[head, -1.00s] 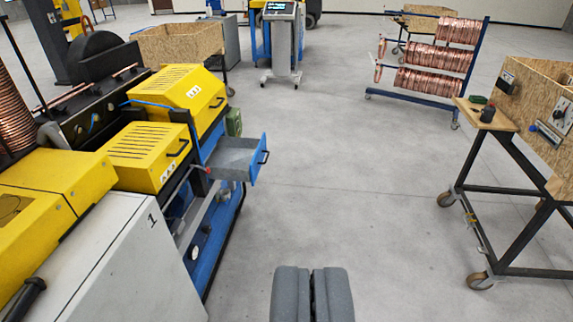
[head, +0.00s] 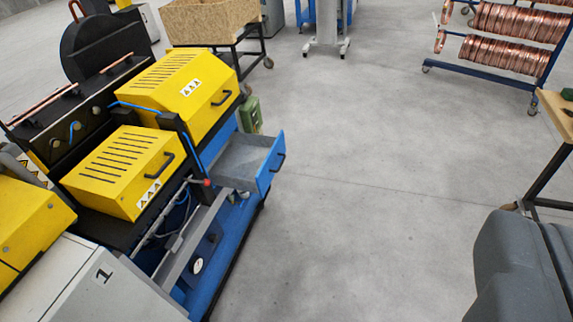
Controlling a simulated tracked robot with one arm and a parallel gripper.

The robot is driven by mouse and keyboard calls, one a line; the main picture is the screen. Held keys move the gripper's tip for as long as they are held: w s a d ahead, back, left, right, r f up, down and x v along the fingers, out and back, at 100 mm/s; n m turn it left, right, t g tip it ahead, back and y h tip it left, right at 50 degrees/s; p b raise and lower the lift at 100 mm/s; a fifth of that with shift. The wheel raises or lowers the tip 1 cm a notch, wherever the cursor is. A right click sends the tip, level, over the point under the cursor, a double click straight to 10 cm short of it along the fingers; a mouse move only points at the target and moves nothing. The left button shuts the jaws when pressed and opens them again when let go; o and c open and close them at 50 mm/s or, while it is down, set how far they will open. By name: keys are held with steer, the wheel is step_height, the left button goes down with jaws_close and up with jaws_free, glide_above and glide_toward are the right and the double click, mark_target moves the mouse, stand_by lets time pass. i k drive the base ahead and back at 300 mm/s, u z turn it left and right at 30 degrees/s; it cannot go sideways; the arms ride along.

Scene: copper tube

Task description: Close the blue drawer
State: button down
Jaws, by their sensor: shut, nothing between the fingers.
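The blue drawer (head: 265,168) sticks out to the right from the side of the yellow and blue machine. Its grey inside shows from above and looks empty. Its blue front has a dark handle (head: 279,162) facing right. My gripper (head: 530,262) is at the lower right corner, with its two grey fingers together and nothing between them. It is partly cut off by the frame edge. It is well to the right of the drawer and nearer to me, apart from it.
The machine carries yellow covers (head: 180,90) with black handles. A wooden-topped cart (head: 558,112) is at the right edge, a copper coil rack (head: 510,50) at the back right. The floor (head: 350,190) between is clear.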

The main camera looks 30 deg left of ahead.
mark_target(245, 162)
steer(key=u, duration=0.5)
steer(key=i, duration=1.3)
steer(key=u, duration=0.8)
steer(key=k, duration=0.6)
steer(key=u, duration=0.2)
steer(key=i, duration=0.7)
steer(key=z, duration=0.1)
